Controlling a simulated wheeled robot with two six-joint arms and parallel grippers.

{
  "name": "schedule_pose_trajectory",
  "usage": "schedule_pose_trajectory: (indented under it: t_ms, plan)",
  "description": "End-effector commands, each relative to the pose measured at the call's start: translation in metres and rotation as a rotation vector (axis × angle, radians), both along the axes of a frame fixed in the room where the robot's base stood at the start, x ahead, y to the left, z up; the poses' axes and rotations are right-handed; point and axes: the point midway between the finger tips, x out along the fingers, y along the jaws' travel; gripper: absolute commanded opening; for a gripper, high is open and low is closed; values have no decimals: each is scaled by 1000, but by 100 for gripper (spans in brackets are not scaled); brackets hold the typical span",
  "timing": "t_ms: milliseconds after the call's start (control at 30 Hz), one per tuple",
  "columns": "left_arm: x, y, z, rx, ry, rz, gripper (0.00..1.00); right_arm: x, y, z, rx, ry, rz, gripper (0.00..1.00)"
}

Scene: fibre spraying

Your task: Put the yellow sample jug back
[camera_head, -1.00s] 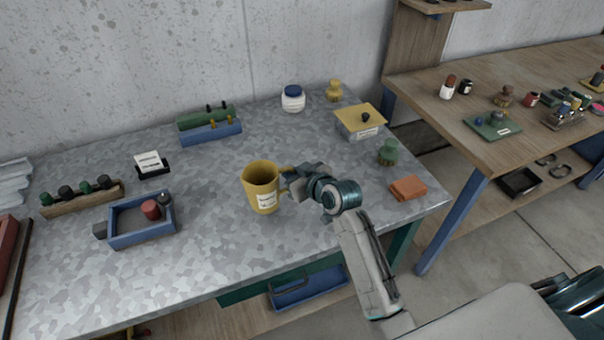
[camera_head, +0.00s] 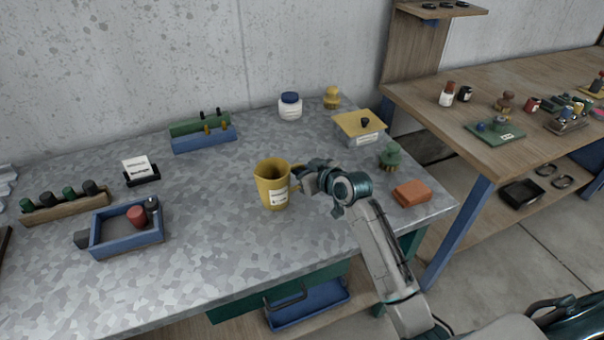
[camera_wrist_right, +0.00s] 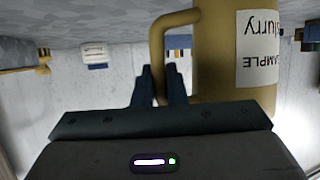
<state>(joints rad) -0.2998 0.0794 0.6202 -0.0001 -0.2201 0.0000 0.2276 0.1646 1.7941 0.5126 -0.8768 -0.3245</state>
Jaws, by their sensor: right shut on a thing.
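The yellow sample jug (camera_head: 272,188) is upright in the middle of the metal-topped table, with a white label on its side. My right gripper (camera_head: 303,176) is at the jug's right side, shut on its handle. In the right wrist view the picture is upside down; the jug (camera_wrist_right: 215,60) fills the upper right and its handle (camera_wrist_right: 158,50) runs down to the right gripper's fingers (camera_wrist_right: 160,85). I cannot tell whether the jug's base touches the tabletop. My left gripper is not in view.
A blue tray (camera_head: 125,248) with a red cylinder stands left on the table (camera_head: 190,280). A lidded box (camera_head: 360,140), a green jar (camera_head: 389,158) and an orange block (camera_head: 411,193) are to the right. A white jar (camera_head: 290,108) stands behind.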

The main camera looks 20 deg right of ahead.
Motion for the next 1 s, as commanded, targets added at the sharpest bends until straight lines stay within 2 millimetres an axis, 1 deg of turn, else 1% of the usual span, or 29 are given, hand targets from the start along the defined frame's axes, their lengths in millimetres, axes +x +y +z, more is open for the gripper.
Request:
schedule_pose_trajectory:
  t_ms: [67, 200, 233, 333, 567, 700, 767, 867, 1000]
  plan:
    - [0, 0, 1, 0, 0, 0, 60, 0, 0, 1, 0, -1, 0, 0]
    - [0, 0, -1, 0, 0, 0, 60, 0, 0, -3, 0, -1, 0, 0]
    - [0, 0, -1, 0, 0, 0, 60, 0, 0, -3, 0, 0, 0, 14]
    - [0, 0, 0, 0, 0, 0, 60, 0, 0, -2, 0, 0, 0, 33]
    - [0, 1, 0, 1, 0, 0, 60, 0, 0, -2, 0, 0, 0, 33]
    - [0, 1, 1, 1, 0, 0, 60, -1, 0, 2, -1, 0, 0, 33]
    - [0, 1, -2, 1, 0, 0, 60, -7, -3, 3, -2, -1, 0, 33]
    - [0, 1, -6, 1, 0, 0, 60, -21, -8, 8, -4, -1, 1, 33]
    - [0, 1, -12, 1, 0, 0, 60, -49, -17, 19, -7, -2, 1, 33]
